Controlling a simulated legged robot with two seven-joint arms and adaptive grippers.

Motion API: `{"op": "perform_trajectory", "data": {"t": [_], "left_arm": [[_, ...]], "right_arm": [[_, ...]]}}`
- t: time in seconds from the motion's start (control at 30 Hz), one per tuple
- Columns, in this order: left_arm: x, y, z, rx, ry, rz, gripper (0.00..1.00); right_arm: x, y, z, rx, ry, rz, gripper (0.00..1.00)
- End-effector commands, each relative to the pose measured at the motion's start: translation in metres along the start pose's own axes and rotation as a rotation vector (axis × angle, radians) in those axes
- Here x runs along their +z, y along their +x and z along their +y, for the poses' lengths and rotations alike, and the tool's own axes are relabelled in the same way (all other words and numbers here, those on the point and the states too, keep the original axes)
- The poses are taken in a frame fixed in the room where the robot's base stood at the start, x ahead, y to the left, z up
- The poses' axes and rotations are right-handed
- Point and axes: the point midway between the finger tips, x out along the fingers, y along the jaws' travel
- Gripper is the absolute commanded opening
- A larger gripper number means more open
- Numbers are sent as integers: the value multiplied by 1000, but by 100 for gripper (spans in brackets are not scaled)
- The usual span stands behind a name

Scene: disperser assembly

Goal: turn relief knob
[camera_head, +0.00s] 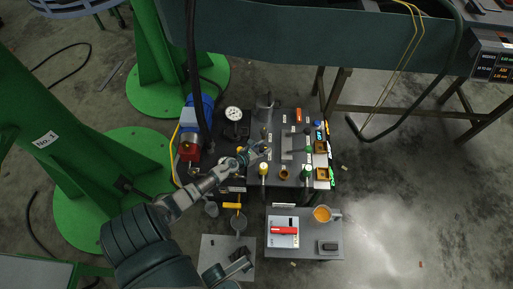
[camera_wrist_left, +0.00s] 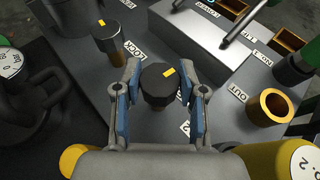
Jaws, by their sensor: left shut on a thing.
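A dark round knob (camera_wrist_left: 158,86) with a yellow mark on its top stands upright on the grey panel in the left wrist view. My left gripper (camera_wrist_left: 160,98) has its two blue-padded fingers on either side of this knob and is shut on it. In the head view my left gripper (camera_head: 259,150) reaches over the middle of the panel, and its fingers largely hide the knob. A second dark knob (camera_wrist_left: 107,37) with a yellow mark stands beyond it to the left, near a LOCK label.
A pressure gauge (camera_head: 233,114) and a blue motor (camera_head: 197,112) stand left of the panel. A brass OUT port (camera_wrist_left: 270,107) and a yellow-topped part (camera_head: 264,169) are close by the gripper. A cup of orange liquid (camera_head: 322,214) stands in front. A large beam (camera_head: 330,37) crosses behind.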

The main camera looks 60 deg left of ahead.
Motion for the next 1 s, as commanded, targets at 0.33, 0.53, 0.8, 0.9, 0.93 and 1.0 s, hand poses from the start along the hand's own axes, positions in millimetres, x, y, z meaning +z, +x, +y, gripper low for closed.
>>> {"op": "perform_trajectory", "data": {"t": [0.33,0.53,0.8,0.9,0.93,1.0], "left_arm": [[-12,-2,-3,71,-34,19,6],[-14,-2,-3,73,-36,21,6],[-12,-2,-3,72,-35,19,65],[-9,-2,-2,73,-35,14,65],[-8,-1,-2,73,-35,13,65],[-7,-1,-2,73,-35,11,65]], "right_arm": [[-13,0,-3,5,3,-7,40],[-12,-1,-3,6,3,-9,40],[-12,-1,-3,6,3,-8,40],[-13,-1,-3,6,3,-8,40],[-13,-1,-3,6,3,-8,40],[-13,-1,-3,5,3,-8,40]]}}
